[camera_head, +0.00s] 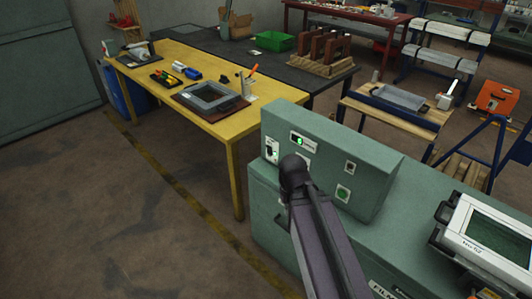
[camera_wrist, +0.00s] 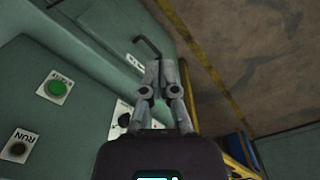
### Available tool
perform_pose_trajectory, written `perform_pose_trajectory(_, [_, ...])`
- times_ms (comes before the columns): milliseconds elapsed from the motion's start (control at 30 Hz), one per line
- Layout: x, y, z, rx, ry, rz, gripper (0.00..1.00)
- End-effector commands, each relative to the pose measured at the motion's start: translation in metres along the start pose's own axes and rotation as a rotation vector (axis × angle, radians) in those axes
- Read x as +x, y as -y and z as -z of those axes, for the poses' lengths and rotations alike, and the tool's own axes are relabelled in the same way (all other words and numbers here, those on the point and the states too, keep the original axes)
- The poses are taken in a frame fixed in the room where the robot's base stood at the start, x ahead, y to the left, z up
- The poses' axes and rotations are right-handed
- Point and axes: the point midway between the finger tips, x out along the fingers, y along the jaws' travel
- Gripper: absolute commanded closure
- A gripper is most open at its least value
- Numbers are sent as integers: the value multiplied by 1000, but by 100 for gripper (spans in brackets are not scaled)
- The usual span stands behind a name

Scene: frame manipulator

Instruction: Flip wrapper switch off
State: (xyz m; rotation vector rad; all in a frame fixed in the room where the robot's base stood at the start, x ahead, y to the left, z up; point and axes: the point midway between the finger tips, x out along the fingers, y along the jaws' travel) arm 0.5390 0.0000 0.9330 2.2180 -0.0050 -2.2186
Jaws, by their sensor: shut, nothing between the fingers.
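The wrapper is a grey-green cabinet with a sloped control panel (camera_head: 376,158). At the panel's left end is a white plate with a small switch (camera_head: 271,150). My arm's dark end stands close to the right of this plate in the head view, and my fingers are hidden there. In the wrist view my gripper (camera_wrist: 163,68) has its fingers together and empty, over the cabinet's edge. A white plate with a dark part (camera_wrist: 122,122) shows just left of the fingers, partly covered by my gripper. I cannot tell the switch's position or whether a finger touches it.
A yellow table (camera_head: 234,150) stands behind on the left. A white-framed screen unit (camera_head: 484,238) is at right. Floor at left is clear.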

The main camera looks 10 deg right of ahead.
Motion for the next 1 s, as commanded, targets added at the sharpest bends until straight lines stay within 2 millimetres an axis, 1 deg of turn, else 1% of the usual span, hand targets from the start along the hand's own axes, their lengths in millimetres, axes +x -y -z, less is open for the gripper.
perform_pose_trajectory(167, [13, -3, 11, -8, -8, -40, 100])
perform_pose_trajectory(233, [21, -2, 18, -18, -14, -72, 100])
perform_pose_trajectory(367, [40, -7, 38, -34, -30, -154, 100])
perform_pose_trajectory(500, [62, -15, 65, -57, -57, -270, 100])
perform_pose_trajectory(700, [89, -24, 107, -98, -102, -452, 100])
perform_pose_trajectory(1000, [118, -25, 170, -168, -181, -721, 100])
